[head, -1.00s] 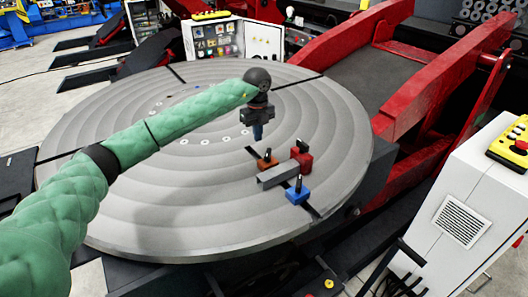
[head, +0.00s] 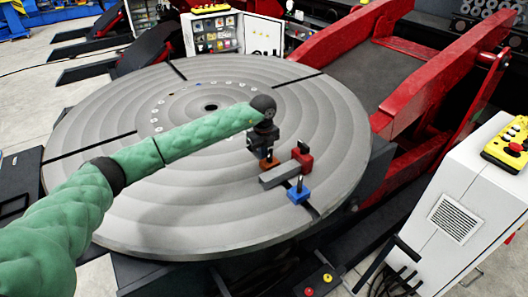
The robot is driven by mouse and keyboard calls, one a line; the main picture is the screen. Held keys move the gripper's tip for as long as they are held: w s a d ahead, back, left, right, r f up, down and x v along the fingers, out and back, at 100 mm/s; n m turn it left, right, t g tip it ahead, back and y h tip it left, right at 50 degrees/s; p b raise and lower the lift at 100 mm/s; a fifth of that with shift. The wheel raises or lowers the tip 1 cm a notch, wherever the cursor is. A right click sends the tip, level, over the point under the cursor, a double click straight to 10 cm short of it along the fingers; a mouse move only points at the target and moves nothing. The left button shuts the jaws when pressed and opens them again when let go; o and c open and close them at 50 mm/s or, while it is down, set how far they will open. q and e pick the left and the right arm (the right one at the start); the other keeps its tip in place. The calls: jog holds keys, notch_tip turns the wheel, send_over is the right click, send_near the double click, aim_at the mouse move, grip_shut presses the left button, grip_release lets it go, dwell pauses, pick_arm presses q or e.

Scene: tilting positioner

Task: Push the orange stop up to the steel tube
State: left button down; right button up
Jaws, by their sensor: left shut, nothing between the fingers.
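The round grey turntable (head: 130,215) fills the middle of the head view. The steel tube (head: 282,174), a short grey bar, lies near its right side. The orange stop (head: 268,163) sits at the tube's far left end; I cannot tell whether they touch. A red block (head: 303,159) is at the tube's right end and a blue block (head: 299,194) is on its near side. My left gripper (head: 265,154) is shut and empty, pointing down right above or behind the orange stop, its fingertips partly hidden. My right gripper is not in view.
A white control cabinet (head: 462,205) with a yellow pendant (head: 510,145) stands at the right. Red machine arms (head: 440,90) rise behind the turntable. A white tool cabinet (head: 232,32) stands at the back. The turntable's left part is clear.

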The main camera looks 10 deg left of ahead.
aim_at(270, 166)
pick_arm(q)
jog(key=shift+s+d, duration=0.1)
jog(key=shift+s, duration=0.1)
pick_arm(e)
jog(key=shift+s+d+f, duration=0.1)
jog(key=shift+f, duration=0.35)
